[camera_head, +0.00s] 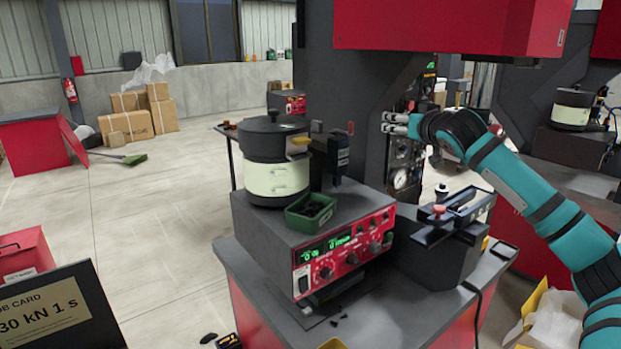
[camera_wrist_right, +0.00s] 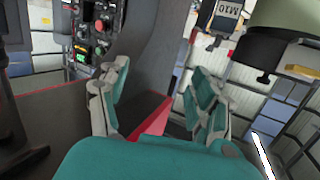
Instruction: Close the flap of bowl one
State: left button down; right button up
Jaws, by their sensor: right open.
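A bowl feeder (camera_head: 276,180), black above with a cream band and a black lid, stands on the grey control box (camera_head: 250,217). Its cream and dark body also shows at the top right of the right wrist view (camera_wrist_right: 285,30). A small yellow tab (camera_head: 297,146) sticks out at its right side; I cannot tell whether this is the flap or how the flap stands. No label marks this as bowl one. My right gripper (camera_head: 388,124) is open and empty, to the right of the bowl and apart from it. Its spread fingers show in the right wrist view (camera_wrist_right: 160,97). My left gripper is not in view.
A green bin (camera_head: 311,214) of dark parts sits before the bowl. A dark post (camera_head: 338,155) stands right of it. A gauge panel (camera_head: 403,165) is behind my right gripper. A second, similar bowl (camera_head: 572,108) stands at the far right.

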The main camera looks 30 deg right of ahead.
jog(key=s+a+f+n+t+y+b, duration=0.3)
jog(key=a+n+y+b, duration=0.1)
jog(key=a, duration=0.7)
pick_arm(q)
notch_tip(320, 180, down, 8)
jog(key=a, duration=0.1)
pick_arm(e)
jog(key=n+y+p, duration=0.2)
jog(key=y+p, duration=0.2)
jog(key=p, duration=0.3)
send_near(305, 141)
jog(key=w+p, duration=0.1)
jog(key=w, duration=0.2)
jog(key=w+p, duration=0.2)
jog(key=w, duration=0.1)
jog(key=w+a+p, duration=0.1)
jog(key=w+p, duration=0.1)
jog(key=w, duration=0.1)
jog(key=shift+r, duration=0.15)
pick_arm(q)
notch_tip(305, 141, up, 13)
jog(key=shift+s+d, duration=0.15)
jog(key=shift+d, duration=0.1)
pick_arm(e)
jog(key=shift+w, duration=0.45)
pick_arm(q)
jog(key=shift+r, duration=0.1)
